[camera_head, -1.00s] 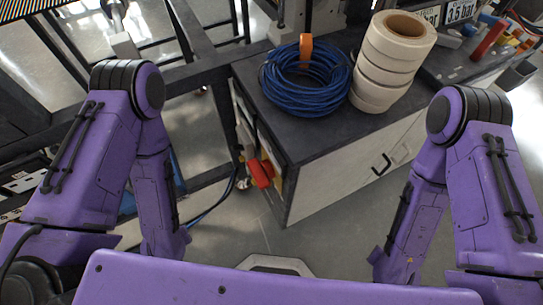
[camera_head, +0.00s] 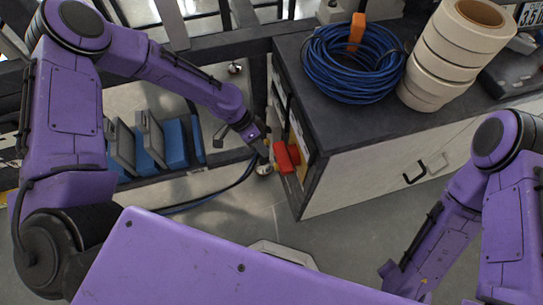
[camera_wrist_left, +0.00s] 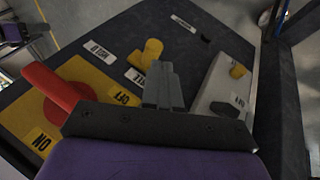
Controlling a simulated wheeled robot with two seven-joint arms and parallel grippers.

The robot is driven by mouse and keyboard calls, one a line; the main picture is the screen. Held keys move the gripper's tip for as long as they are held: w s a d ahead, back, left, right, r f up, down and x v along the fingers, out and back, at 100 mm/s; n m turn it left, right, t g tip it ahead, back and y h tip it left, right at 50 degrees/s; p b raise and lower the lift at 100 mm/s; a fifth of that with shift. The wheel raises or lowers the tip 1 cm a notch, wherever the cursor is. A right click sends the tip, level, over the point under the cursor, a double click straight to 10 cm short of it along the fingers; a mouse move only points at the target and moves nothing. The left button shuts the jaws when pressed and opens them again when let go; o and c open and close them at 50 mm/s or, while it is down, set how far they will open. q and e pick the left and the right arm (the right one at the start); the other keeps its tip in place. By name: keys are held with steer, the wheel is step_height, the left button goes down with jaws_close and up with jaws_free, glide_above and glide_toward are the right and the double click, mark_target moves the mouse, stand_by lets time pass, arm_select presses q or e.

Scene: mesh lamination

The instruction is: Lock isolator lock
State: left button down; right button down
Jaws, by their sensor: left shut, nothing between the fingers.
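The red isolator handle (camera_head: 286,156) is on the side of the dark-topped cabinet. In the left wrist view the red handle (camera_wrist_left: 58,88) lies across a yellow plate (camera_wrist_left: 95,78) with ON and OFF labels. My left gripper (camera_head: 265,151) is just left of the red handle. It shows shut and empty in the wrist view (camera_wrist_left: 162,85), between the red handle and the grey plate. Which knob is the lock is unclear. My right gripper is not visible.
The cabinet top (camera_head: 310,115) holds a blue hose coil (camera_head: 348,65) with an orange clip and a stack of white rolls (camera_head: 440,60). A dark frame with blue and grey parts (camera_head: 150,140) is at left.

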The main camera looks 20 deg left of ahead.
mark_target(276, 164)
arm_select(q)
steer(key=w+a+r+m, duration=0.2)
steer(key=w+r+m, duration=0.1)
steer(key=r, duration=0.1)
steer(key=shift+a+m+g, duration=0.3)
steer(key=shift+a+g, duration=0.1)
steer(key=b+x, duration=0.1)
steer(key=x, duration=0.9)
steer(key=shift+s, duration=0.15)
steer(key=shift+s+d+r+p, duration=0.1)
steer(key=shift+s+d+p, duration=0.3)
steer(key=shift+s+d, duration=0.6)
steer(key=shift+s, duration=0.3)
